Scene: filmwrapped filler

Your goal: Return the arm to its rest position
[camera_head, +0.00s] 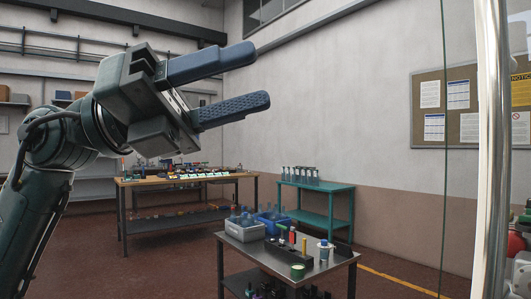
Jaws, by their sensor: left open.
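My left arm comes in from the left edge and is raised high in the head view. Its gripper (262,78) points to the right, with two dark blue fingers spread apart and nothing between them. It is in the air in front of the wall, well above and apart from the tables. My right gripper is not in view.
A metal-topped table (333,262) at the lower middle holds a grey bin (243,233), a blue bin (274,228) and small items. A wooden workbench (130,181) and a teal table (337,188) stand behind. A shiny vertical post (492,150) is at right.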

